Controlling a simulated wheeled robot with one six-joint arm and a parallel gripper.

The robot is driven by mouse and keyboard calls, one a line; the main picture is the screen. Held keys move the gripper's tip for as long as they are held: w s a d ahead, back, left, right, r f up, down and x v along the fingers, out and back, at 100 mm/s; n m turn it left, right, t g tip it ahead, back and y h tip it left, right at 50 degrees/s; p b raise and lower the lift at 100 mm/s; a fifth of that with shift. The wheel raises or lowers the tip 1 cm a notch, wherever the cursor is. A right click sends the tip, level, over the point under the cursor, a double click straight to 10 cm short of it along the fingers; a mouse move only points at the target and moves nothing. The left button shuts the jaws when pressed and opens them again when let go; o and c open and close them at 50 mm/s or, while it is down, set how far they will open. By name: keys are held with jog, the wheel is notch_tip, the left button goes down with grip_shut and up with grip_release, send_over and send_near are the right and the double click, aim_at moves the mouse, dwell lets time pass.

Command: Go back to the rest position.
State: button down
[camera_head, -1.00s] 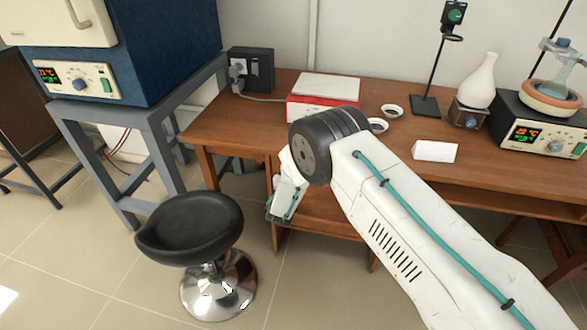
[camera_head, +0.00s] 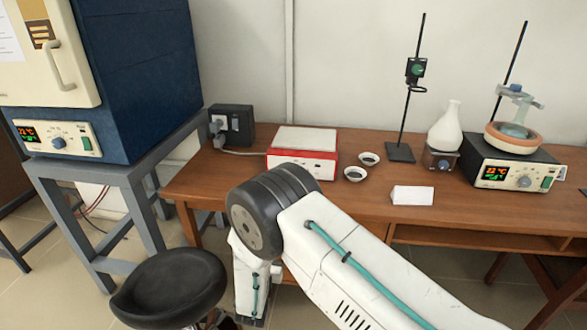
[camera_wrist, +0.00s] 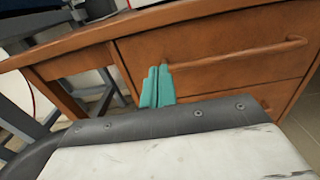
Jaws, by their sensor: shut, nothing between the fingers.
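My gripper shows in the wrist view as two teal fingers (camera_wrist: 157,86) close together, shut and empty. Behind them is the wooden desk's drawer front (camera_wrist: 220,60) with a long bar handle (camera_wrist: 240,56). I cannot tell how far the fingers are from the drawer. In the head view my arm reaches in from the lower right, bends at a dark joint and hangs down in front of the desk (camera_head: 345,203). The fingertips are not clearly visible in that view.
A black stool (camera_head: 170,287) stands left of my forearm. A blue furnace (camera_head: 130,75) sits on a grey stand (camera_head: 105,180) at left. On the desk are a red-and-white box (camera_head: 303,152), small dishes (camera_head: 355,174), a white flask (camera_head: 446,128) and a hotplate (camera_head: 512,172).

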jog(key=s+d+f+m+g+h, duration=0.2)
jog(key=d+m+h, duration=0.1)
jog(key=d, duration=0.3)
jog(key=s+d+r+m+g+h, duration=0.45)
jog(key=d+r+m+g, duration=0.3)
jog(key=d+r, duration=0.35)
jog(key=s+d+r+m+g+h, duration=0.4)
jog(key=s+d+r+m+g, duration=0.2)
jog(key=d+r+m, duration=0.4)
jog(key=s+d+r+m+y, duration=0.4)
jog(key=s+r+m, duration=0.1)
jog(key=s+r, duration=0.2)
jog(key=s+d+r+m+y, duration=0.4)
jog(key=s+r, duration=0.3)
jog(key=s, duration=0.2)
jog(key=s+d+r+m+g+y, duration=0.1)
jog(key=s+d+r+m+y, duration=0.3)
jog(key=s, duration=0.4)
jog(key=shift+s+r+m+y, duration=0.2)
jog(key=shift+r+m+y, duration=0.15)
jog(key=shift+r+m, duration=0.8)
jog(key=shift+r+n, duration=0.25)
jog(key=shift+n, duration=0.05)
